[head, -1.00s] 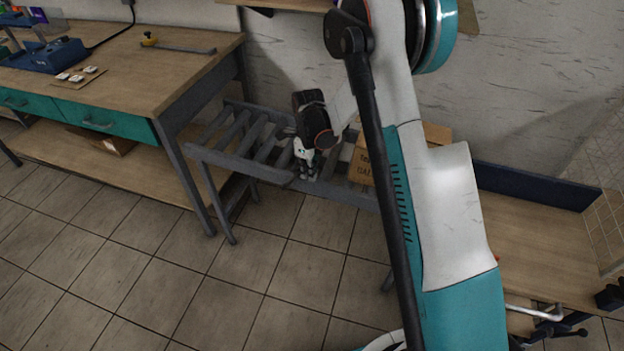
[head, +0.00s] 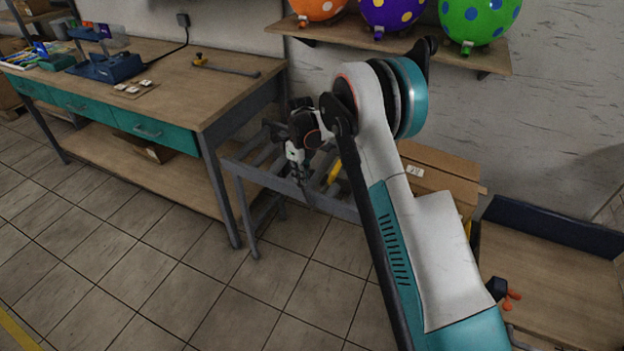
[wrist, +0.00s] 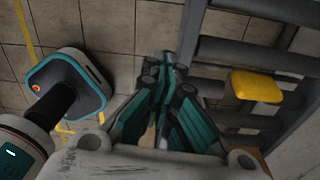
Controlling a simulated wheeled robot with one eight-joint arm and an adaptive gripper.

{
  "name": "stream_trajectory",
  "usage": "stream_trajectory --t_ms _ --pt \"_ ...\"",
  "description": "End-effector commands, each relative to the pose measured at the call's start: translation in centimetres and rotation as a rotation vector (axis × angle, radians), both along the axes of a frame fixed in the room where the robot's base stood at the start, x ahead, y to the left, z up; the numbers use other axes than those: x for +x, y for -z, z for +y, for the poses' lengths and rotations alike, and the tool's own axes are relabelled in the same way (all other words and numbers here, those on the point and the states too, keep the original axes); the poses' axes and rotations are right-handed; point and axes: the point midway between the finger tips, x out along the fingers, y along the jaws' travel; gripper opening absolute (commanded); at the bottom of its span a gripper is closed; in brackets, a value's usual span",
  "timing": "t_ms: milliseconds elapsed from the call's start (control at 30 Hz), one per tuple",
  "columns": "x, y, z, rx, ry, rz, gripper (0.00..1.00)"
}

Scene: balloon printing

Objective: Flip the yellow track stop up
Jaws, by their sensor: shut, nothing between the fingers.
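The yellow track stop (wrist: 257,86) is a small blunt yellow block at the grey roller track, right of my gripper in the wrist view. In the head view a yellow piece (head: 334,172), likely the same stop, shows slanted between the track and my arm, partly hidden. The grey track (head: 237,168) has open slats. My gripper (wrist: 166,62) is shut and empty, beside the track's side rail and apart from the stop. In the head view my gripper (head: 300,176) hangs at the track's near edge. I cannot tell whether the stop is fully up.
A cardboard box (head: 437,180) stands right of the track, partly behind my arm. A workbench (head: 190,85) stands at the left. A shelf (head: 420,50) with balloons is above. A low wooden surface (head: 550,280) lies at the right. The tiled floor in front is clear.

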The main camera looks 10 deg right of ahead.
Motion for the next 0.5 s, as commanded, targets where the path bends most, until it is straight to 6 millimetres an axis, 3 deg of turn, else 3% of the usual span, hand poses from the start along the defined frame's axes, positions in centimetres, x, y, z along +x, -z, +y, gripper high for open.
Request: stream_trajectory --t_ms 267,500 --pt "1.6 1.0 2.3 -0.02 -0.003 0.015 0.0" --pt "2.2 1.5 3.1 -0.088 -0.001 0.064 0.0"
